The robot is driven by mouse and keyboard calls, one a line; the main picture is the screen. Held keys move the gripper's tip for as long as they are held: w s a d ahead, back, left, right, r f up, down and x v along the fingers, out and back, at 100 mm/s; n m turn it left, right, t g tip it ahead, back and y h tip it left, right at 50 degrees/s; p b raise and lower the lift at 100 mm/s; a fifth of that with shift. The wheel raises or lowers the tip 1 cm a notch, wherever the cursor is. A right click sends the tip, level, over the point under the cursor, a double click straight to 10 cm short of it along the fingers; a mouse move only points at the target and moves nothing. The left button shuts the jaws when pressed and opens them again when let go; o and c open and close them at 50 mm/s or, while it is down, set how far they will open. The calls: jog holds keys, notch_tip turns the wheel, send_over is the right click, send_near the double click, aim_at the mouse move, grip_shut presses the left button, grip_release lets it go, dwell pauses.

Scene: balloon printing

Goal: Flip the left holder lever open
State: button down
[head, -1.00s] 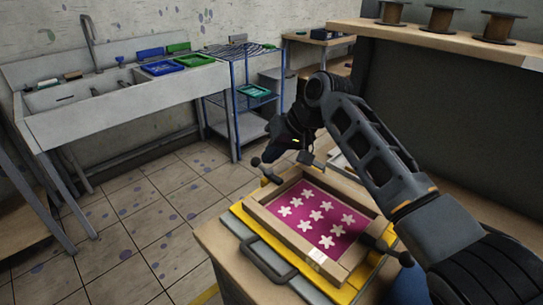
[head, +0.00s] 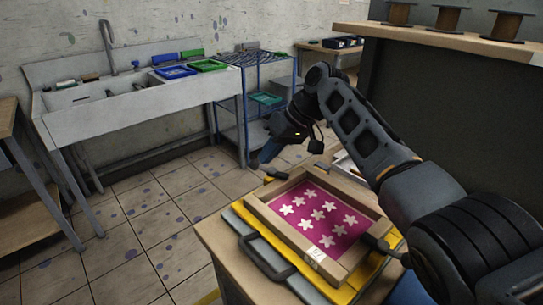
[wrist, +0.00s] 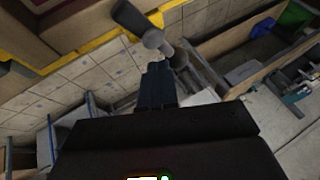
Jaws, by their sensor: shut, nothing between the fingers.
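The wooden-framed screen (head: 283,232) with a magenta field and white flowers lies on a yellow-edged press (head: 345,295). The left holder lever (head: 276,173), dark and short, is at the screen's far left corner. In the wrist view the lever (wrist: 152,38) shows a dark handle and grey collar just beyond the fingertips. My gripper (head: 262,158) is shut and empty, its fingers pointing down beside the lever. The fingers also show in the wrist view (wrist: 158,75); whether they touch the lever I cannot tell. The right holder lever (head: 376,244) is at the near right corner.
A dark carrying handle (head: 265,262) sticks out at the press's left side. The wooden bench (head: 228,258) ends just left of it, above open tiled floor. A tall dark panel with a shelf (head: 450,40) stands behind my arm. A sink (head: 120,110) is at the back left.

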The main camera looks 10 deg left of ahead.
jog(key=shift+s+a+r+p, duration=0.1)
jog(key=shift+s+a+p, duration=0.8)
jog(key=shift+p, duration=0.65)
jog(key=shift+s+p, duration=0.25)
jog(key=shift+p, duration=0.15)
dwell(0.7)
